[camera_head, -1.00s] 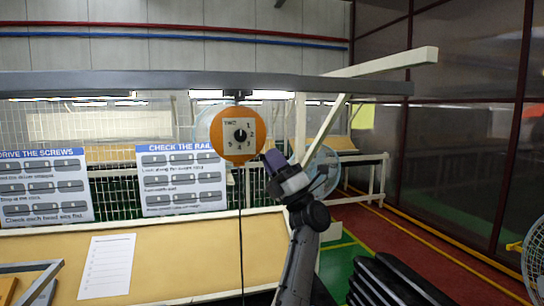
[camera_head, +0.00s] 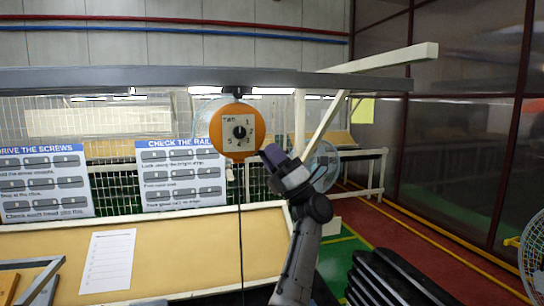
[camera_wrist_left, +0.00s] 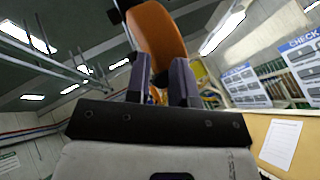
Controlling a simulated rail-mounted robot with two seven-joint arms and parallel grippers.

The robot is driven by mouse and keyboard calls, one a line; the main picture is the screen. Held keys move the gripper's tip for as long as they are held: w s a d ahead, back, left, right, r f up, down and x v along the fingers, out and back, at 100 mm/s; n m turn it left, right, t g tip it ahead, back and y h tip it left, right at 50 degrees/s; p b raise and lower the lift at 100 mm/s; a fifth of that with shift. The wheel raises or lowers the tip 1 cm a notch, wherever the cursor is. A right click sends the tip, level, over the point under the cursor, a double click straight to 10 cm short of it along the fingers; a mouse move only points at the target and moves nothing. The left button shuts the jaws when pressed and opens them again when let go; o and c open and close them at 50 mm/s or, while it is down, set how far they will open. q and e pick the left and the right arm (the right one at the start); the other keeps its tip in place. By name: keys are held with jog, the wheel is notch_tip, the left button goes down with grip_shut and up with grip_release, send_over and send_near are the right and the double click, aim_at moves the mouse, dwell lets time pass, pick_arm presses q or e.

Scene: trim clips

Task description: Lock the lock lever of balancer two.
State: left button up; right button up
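Balancer two (camera_head: 220,133) is an orange round housing with a pale dial plate marked TWO and a black knob. It hangs from the grey overhead rail, with a dark cable running down. My left gripper (camera_head: 270,157) is just below and right of the housing, fingers pointing up and left. In the left wrist view the orange housing (camera_wrist_left: 157,32) rises above and beyond the fingers (camera_wrist_left: 160,82), which stand apart with a gap between them. I cannot make out the lock lever in either view, nor whether the fingers touch the housing. My right gripper is not in view.
The grey rail (camera_head: 150,82) spans the top, with a pale diagonal brace (camera_head: 325,125) at right. Below is a tan bench panel (camera_head: 180,250) with a white sheet (camera_head: 107,262). Two instruction boards (camera_head: 182,178) stand behind. A fan (camera_head: 533,255) is at the right edge.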

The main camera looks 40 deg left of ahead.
pick_arm(q)
jog(key=b+v, duration=0.4)
jog(key=v, duration=1)
dwell(0.4)
